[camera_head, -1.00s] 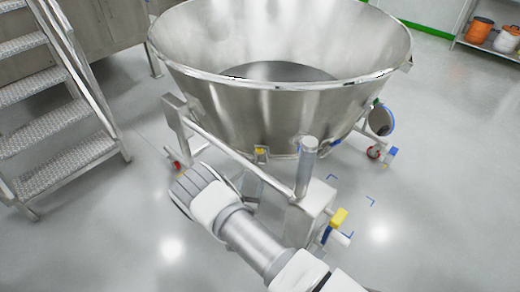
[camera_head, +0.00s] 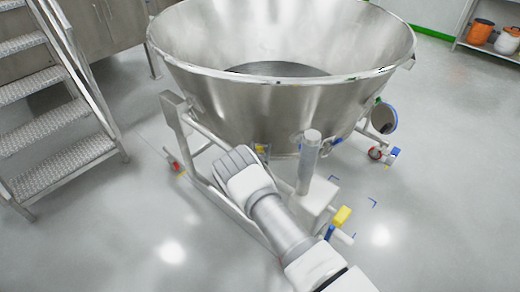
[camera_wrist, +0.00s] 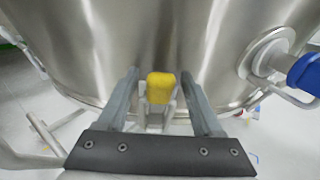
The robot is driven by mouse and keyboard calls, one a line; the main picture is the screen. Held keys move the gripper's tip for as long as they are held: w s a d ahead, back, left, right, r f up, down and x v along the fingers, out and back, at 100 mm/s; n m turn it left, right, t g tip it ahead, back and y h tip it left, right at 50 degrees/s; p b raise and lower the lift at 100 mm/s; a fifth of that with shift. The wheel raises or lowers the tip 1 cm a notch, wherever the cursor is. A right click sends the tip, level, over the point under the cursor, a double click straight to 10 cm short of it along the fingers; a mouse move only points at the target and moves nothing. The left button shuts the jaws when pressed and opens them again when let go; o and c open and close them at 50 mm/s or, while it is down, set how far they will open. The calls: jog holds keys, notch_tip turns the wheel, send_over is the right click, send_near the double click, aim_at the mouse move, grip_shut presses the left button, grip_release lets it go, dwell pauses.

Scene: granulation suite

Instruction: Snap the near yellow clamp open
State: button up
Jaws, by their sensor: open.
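The near yellow clamp (camera_wrist: 161,87) sits low on the wall of the steel bowl (camera_wrist: 150,40). In the wrist view it lies between the two spread fingers of my gripper (camera_wrist: 163,95), with a gap on each side. In the head view a small part of the clamp (camera_head: 261,149) shows just beyond my wrist and hand, low on the bowl (camera_head: 285,105). My fingers are hidden there. I see nothing held in my gripper.
A steel frame with an upright post (camera_head: 309,160) stands close to the right of my arm. A yellow block (camera_head: 342,216) is near its foot. Metal steps (camera_head: 55,110) stand at left. A blue-handled fitting (camera_wrist: 305,72) projects from the bowl at right. Open floor lies at front left.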

grip_shut()
dwell(1.4)
